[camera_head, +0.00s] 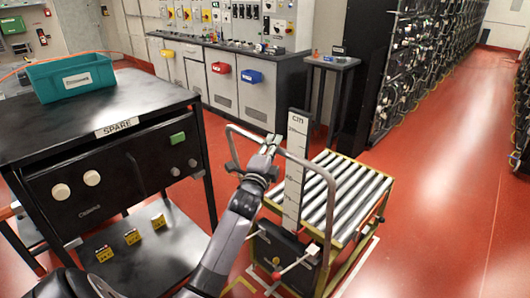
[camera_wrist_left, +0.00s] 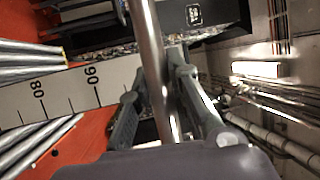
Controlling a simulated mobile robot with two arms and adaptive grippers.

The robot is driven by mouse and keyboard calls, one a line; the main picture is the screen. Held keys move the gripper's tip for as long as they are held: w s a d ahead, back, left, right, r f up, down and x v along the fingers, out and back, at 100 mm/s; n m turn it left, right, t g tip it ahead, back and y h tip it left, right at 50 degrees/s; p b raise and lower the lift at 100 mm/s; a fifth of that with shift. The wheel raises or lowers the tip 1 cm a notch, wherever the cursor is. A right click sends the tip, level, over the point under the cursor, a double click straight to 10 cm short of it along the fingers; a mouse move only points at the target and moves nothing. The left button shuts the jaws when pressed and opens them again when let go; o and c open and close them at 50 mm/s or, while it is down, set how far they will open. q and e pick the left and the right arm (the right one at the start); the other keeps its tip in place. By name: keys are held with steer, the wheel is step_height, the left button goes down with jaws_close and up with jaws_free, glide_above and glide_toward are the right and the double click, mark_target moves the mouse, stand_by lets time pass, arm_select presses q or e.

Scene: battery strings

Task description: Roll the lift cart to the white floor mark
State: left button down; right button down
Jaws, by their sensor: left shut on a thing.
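The lift cart (camera_head: 345,187) has a top of metal rollers in a yellow frame, a tall scale plate marked cm (camera_head: 294,180) and a bent metal push handle (camera_head: 326,178). My left gripper (camera_head: 268,148) is shut on the handle's top bar. In the left wrist view the handle bar (camera_wrist_left: 152,50) passes between the fingers of the left gripper (camera_wrist_left: 158,92). White lines of a floor mark (camera_head: 360,268) show on the red floor beside the cart's base; the cart hides part of them. I cannot tell how exactly the cart sits against them. My right gripper is not in view.
A black bench (camera_head: 120,168) labelled SPARE, with a teal bin (camera_head: 72,77), stands close on the left. Control cabinets (camera_head: 240,92) and a small side table (camera_head: 332,62) are behind. Battery racks (camera_head: 410,65) line the back right. Red floor (camera_head: 430,190) is open at right.

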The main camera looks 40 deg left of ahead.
arm_select(q)
steer(key=shift+w+d+f, duration=0.1)
steer(key=shift+w+f, duration=0.15)
steer(key=shift+w, duration=0.25)
steer(key=shift+w+d+f, duration=0.1)
steer(key=shift+w+f, duration=0.1)
steer(key=shift+w, duration=0.3)
steer(key=c, duration=1.9)
jaws_free()
steer(key=shift+s, duration=0.2)
steer(key=shift+o, duration=0.7)
steer(key=shift+s+r, duration=0.35)
steer(key=shift+s, duration=0.05)
steer(key=shift+o, duration=0.8)
steer(key=shift+s+r, duration=0.1)
steer(key=shift+s, duration=0.1)
steer(key=shift+o, duration=0.6)
steer(key=shift+w, duration=0.1)
steer(key=v, duration=1.1)
steer(key=shift+s+f, duration=0.25)
steer(key=shift+s, duration=0.1)
